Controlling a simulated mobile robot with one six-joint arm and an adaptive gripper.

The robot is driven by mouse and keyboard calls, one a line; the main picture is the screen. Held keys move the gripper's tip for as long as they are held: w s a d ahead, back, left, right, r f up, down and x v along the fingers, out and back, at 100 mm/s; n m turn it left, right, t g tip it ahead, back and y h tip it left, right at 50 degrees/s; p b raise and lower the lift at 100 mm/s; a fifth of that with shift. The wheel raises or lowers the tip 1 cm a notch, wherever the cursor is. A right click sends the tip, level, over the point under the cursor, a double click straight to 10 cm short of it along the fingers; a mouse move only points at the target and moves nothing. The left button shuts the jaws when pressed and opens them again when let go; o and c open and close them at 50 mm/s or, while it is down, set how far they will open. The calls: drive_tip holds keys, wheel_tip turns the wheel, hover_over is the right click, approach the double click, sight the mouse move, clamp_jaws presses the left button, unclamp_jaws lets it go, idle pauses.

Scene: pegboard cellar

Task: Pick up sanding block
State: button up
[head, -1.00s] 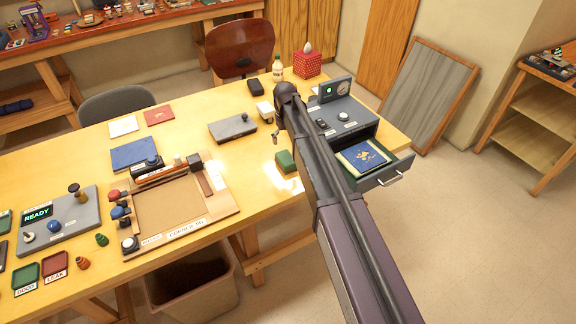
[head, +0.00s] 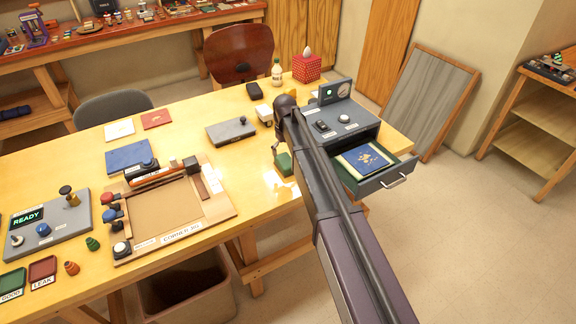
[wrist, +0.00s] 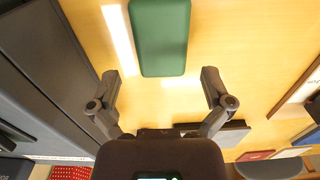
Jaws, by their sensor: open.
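The sanding block appears to be the green block (head: 284,164) on the wooden table, left of the open drawer. In the head view its right side is partly covered by my arm. In the wrist view the green block (wrist: 160,38) lies flat just beyond my fingertips, roughly centred between them. My gripper (wrist: 160,73) is open with nothing between its fingers. In the head view only a little of my gripper shows, close above the block; the rest is hidden behind my arm.
A grey drawer unit (head: 352,130) stands right of the block. Its open drawer (head: 383,188) holds a blue booklet (head: 362,158). A wooden jig board (head: 180,205) lies to the left, and a grey plate with a knob (head: 230,131) lies behind. Bare table surrounds the block.

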sight(285, 160)
drive_tip(key=shift+s+d+f+b, duration=0.1)
drive_tip(key=shift+f+b, duration=1.2)
drive_tip(key=shift+b, duration=0.05)
drive_tip(key=shift+s+f+b, duration=0.1)
drive_tip(key=shift+f+b, duration=1.2)
drive_tip(key=c, duration=1)
drive_tip(key=shift+r, duration=0.15)
wheel_tip(285, 160, up, 4)
drive_tip(key=p, duration=0.3)
drive_tip(key=shift+f+p, duration=0.25)
drive_tip(key=shift+p, duration=0.15)
drive_tip(key=s+d, duration=0.1)
drive_tip(key=s, duration=0.4)
drive_tip(key=s+d+p, duration=0.1)
drive_tip(key=s, duration=0.4)
drive_tip(key=s+d+r, duration=0.1)
drive_tip(key=s+d, duration=0.1)
drive_tip(key=s, duration=0.3)
drive_tip(key=shift+s+r, duration=0.1)
drive_tip(key=shift+s, duration=0.15)
